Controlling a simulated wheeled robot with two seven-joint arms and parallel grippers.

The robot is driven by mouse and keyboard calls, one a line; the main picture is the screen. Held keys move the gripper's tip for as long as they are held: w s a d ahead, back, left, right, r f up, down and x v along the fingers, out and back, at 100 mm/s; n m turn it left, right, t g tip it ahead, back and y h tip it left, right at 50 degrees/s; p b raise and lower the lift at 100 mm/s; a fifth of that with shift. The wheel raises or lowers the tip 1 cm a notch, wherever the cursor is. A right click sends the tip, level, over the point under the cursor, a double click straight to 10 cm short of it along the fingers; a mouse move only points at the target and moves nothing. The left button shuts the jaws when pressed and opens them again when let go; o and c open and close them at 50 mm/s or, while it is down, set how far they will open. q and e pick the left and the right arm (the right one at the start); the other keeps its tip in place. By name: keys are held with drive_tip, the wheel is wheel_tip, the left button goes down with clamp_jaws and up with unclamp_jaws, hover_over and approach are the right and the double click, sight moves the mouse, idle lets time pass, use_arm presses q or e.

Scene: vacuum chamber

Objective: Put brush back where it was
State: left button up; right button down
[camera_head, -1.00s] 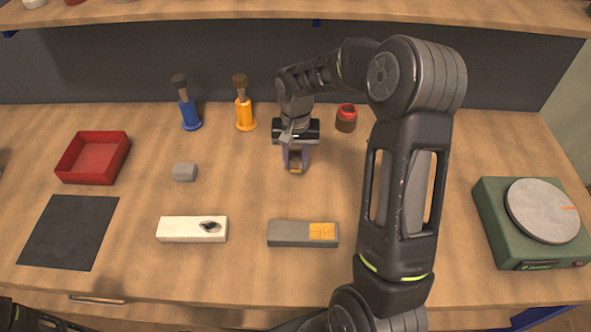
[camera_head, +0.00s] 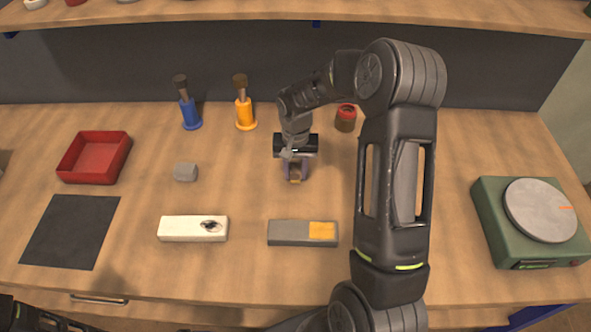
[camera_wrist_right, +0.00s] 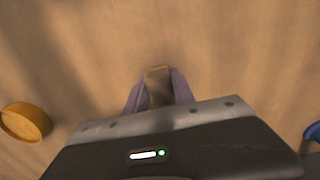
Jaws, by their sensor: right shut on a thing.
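My right gripper (camera_head: 295,176) is over the middle of the table, fingers pointing down. It is shut on a brown thing (camera_wrist_right: 158,88), which shows between its purplish fingers in the right wrist view. The hand hides most of this thing, so I cannot tell whether it is a brush. One brush with a dark tip stands upright in blue (camera_head: 189,112) at the back left. Another stands upright in orange (camera_head: 244,112) beside it, left of my gripper. My left gripper is not seen.

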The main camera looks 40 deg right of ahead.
sight(296, 169)
drive_tip(key=shift+f, duration=0.25)
drive_tip(key=c, duration=1.1)
unclamp_jaws()
drive_tip(key=shift+r, duration=0.1)
drive_tip(key=shift+o, duration=0.2)
drive_tip(key=shift+r, duration=0.55)
wheel_tip(296, 169, up, 11)
drive_tip(key=b, duration=0.1)
